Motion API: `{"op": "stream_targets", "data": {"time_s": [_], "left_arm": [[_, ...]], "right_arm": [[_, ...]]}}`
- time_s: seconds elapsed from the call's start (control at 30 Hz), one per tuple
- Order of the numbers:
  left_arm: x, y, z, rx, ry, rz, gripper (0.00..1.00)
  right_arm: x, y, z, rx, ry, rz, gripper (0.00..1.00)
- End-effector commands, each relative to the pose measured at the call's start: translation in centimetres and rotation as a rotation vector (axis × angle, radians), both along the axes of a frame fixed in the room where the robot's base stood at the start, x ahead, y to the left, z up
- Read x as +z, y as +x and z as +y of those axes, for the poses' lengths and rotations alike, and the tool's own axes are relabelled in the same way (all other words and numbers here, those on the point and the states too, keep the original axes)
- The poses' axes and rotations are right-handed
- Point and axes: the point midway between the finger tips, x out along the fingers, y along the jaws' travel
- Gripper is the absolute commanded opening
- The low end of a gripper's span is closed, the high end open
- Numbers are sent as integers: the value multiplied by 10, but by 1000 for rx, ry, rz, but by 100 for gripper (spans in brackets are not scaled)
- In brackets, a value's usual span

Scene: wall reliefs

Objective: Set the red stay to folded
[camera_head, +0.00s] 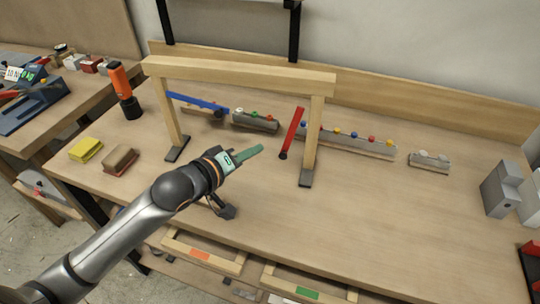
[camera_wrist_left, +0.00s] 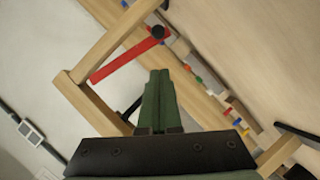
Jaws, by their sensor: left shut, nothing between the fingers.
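The red stay (camera_head: 292,131) is a flat red bar with a black end at its lower tip. It slants down and leftward beside the right post of a wooden frame (camera_head: 240,75). In the left wrist view the red stay (camera_wrist_left: 124,59) shows beyond the fingers, its black end near the upper middle. My left gripper (camera_head: 261,149) has green fingers, shut and empty, pointing toward the stay's black end from the left. It appears apart from the stay; the fingers (camera_wrist_left: 160,75) also show in the left wrist view. My right gripper is out of view.
A blue bar (camera_head: 197,101) extends from the frame's left post. Grey blocks with coloured knobs (camera_head: 350,140) stand behind. An orange-and-black tool (camera_head: 122,88), a yellow sponge (camera_head: 86,149) and a brown block (camera_head: 120,160) are left.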

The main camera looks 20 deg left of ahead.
Motion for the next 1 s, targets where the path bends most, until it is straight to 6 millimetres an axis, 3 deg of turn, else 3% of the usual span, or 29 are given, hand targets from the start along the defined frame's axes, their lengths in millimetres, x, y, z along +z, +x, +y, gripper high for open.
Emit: {"op": "stream_targets", "data": {"time_s": [0.1,0.3,0.8,1.0], "left_arm": [[-8,17,-9,-1,-1,0,0],[-25,24,-28,-1,-1,0,0],[-30,26,-34,-1,-1,0,0],[-37,26,-46,-1,-109,-3,0]], "right_arm": [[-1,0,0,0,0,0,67],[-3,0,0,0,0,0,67],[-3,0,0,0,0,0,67],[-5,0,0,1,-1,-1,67]]}}
